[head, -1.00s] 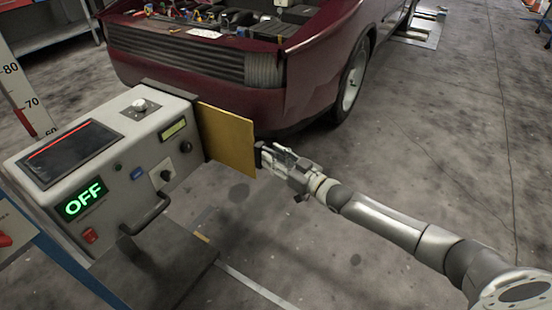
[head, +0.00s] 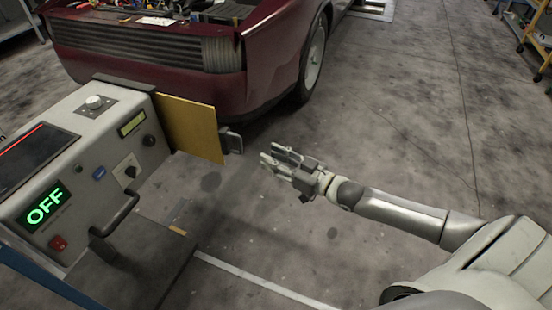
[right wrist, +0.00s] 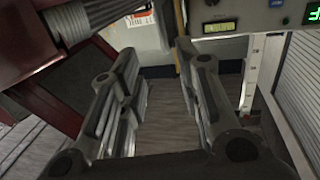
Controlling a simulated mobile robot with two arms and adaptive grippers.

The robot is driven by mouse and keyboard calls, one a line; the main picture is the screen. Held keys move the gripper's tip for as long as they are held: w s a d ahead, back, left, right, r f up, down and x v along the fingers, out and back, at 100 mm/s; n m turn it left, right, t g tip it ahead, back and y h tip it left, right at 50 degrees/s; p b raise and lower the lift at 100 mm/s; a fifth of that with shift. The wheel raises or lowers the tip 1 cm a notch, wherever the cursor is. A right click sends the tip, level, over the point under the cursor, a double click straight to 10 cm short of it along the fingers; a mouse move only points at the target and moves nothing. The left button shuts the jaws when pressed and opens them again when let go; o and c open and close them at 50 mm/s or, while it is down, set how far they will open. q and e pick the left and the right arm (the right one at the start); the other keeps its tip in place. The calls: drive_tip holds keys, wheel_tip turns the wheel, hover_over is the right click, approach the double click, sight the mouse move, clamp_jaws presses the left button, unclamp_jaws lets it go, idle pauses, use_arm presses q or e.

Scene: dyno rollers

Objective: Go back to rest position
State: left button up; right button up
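My right gripper (head: 274,158) is in the middle of the head view, to the right of the yellow panel (head: 190,126) on the side of the control box. Its fingers are apart and nothing is between them. In the right wrist view the open fingers (right wrist: 160,85) show the floor between them. A dark handle (head: 231,141) on the panel's right edge is just left of the fingertips, with a gap between. My left gripper is in neither view.
The control box (head: 105,125) shows a green OFF and stands at the left. A dark red car (head: 215,90) with its front open is behind it. A yellow cart (head: 535,45) is at the far right. The floor (head: 400,130) between is clear.

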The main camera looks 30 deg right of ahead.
drive_tip(key=shift+s, duration=0.2)
drive_tip(key=shift+d, duration=0.1)
